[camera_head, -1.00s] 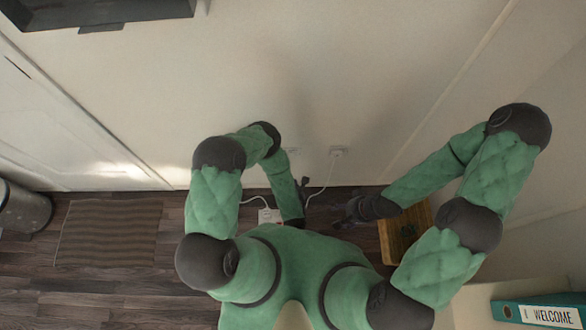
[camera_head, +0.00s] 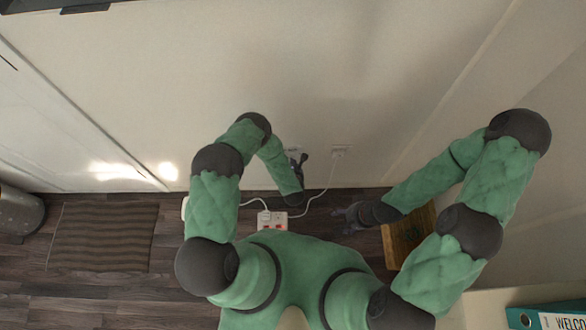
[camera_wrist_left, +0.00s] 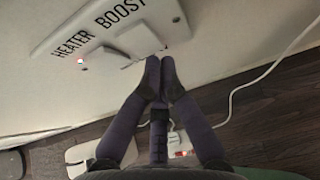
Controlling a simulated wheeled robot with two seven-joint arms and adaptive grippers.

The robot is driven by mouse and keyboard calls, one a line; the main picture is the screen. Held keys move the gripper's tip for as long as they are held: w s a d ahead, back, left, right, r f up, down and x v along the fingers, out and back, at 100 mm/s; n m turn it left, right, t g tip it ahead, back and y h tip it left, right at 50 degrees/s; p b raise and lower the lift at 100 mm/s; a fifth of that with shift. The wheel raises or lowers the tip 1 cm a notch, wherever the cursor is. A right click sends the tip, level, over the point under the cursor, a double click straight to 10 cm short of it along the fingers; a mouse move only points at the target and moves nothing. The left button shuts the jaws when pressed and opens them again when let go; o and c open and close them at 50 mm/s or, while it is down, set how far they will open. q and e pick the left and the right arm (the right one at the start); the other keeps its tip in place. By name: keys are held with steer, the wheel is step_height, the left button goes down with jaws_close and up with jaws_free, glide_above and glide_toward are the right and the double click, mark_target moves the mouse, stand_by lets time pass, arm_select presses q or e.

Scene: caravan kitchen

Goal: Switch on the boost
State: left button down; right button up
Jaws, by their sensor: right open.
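The white wall panel (camera_wrist_left: 75,32) carries the words HEATER and BOOST in the left wrist view. In the head view the left gripper (camera_head: 299,160) is at the wall and partly hides the panel. My right gripper (camera_head: 347,213) is open and empty, low above the floor.
A white power strip (camera_head: 272,220) with red switches lies on the floor, its cable running to a wall socket (camera_head: 341,151). A wooden box (camera_head: 415,232) stands beneath my right arm. A striped mat (camera_head: 102,237) and a bin (camera_head: 18,212) are at left.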

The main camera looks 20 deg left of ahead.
arm_select(q)
steer(key=shift+w, duration=0.1)
steer(key=shift+w+a+f, duration=0.1)
steer(key=shift+w, duration=0.2)
stand_by(0.4)
